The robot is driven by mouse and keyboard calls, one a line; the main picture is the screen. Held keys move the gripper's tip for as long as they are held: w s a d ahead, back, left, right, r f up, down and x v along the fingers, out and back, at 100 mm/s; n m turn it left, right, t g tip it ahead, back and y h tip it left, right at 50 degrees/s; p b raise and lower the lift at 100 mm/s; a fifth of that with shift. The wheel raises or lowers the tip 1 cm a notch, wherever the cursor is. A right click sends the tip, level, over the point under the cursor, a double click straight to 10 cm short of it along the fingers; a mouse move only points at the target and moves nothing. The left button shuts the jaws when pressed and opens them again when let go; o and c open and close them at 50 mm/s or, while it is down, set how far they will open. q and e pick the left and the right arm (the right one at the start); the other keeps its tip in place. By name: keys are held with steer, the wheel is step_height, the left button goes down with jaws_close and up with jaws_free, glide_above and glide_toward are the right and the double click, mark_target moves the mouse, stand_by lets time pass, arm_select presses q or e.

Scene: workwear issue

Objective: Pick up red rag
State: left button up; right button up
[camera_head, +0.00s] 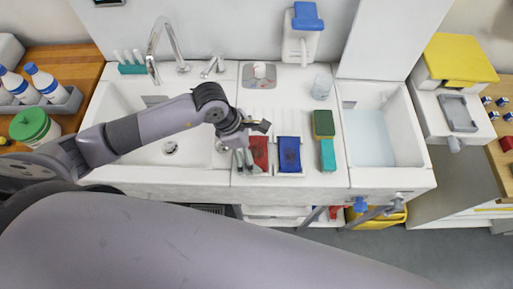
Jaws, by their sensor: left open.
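The red rag (260,154) lies flat on the white drainer between the two sinks. My left gripper (253,138) is open at the rag's upper left and covers part of it in this view. I cannot tell whether the fingers touch the cloth. A dark blue rag (290,154) lies just to the right of the red one, with a narrow gap between them. My right gripper is not in view.
A green and yellow sponge (323,124) and a teal block (327,155) lie right of the rags. A water-filled basin (420,150) is at right, an empty sink (130,105) at left.

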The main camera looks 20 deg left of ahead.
arm_select(q)
steer(key=shift+d+f, duration=0.15)
steer(key=shift+f, duration=0.2)
steer(key=shift+c, duration=0.2)
steer(key=c, duration=0.9)
steer(key=shift+r, duration=0.1)
